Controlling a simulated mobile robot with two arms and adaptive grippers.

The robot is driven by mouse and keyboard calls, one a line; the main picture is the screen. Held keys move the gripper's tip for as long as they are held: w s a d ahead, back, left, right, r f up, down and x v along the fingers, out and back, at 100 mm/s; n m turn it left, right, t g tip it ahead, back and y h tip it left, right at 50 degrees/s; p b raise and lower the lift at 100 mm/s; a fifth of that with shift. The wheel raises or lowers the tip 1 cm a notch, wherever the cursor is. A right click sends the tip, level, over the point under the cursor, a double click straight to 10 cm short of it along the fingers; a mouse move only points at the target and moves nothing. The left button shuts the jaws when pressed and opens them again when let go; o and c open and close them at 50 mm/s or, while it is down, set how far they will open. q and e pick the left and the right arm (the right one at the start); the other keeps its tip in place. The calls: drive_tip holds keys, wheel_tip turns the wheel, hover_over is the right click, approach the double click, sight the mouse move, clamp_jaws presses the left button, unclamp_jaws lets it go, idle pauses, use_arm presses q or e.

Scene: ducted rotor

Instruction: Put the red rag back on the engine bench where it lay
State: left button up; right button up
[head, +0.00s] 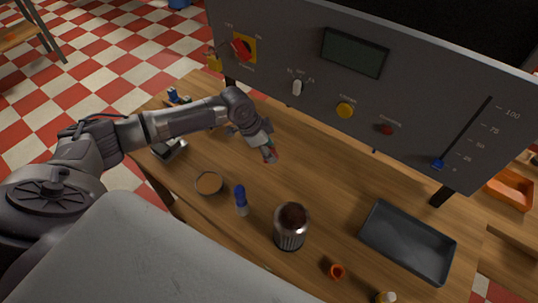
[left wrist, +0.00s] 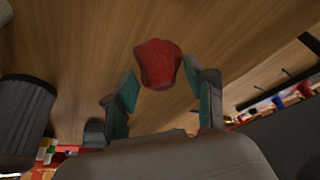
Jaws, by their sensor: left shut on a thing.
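My left gripper (head: 268,151) hangs above the middle of the wooden engine bench (head: 330,190), pointing down. It is shut on the red rag (left wrist: 158,64), which shows as a bunched red lump between the fingertips in the left wrist view. I cannot tell whether the rag touches the wood. My right gripper is not in view.
A ribbed metal can (head: 290,230), a blue-topped bottle (head: 241,200) and a shallow round dish (head: 209,184) stand nearer me. The control panel (head: 350,85) rises behind. Bare wood lies around the gripper.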

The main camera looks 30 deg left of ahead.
use_arm(q)
drive_tip(key=shift+f, duration=0.4)
wheel_tip(320, 180, down, 2)
drive_tip(key=shift+s+f+p, duration=0.1)
drive_tip(key=shift+f+p, duration=0.1)
drive_tip(key=shift+p, duration=0.4)
drive_tip(key=shift+f, duration=0.35)
drive_tip(key=o, duration=1.1)
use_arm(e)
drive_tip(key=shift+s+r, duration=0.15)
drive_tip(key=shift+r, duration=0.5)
use_arm(q)
drive_tip(key=b+v, duration=0.3)
drive_tip(key=v, duration=0.9)
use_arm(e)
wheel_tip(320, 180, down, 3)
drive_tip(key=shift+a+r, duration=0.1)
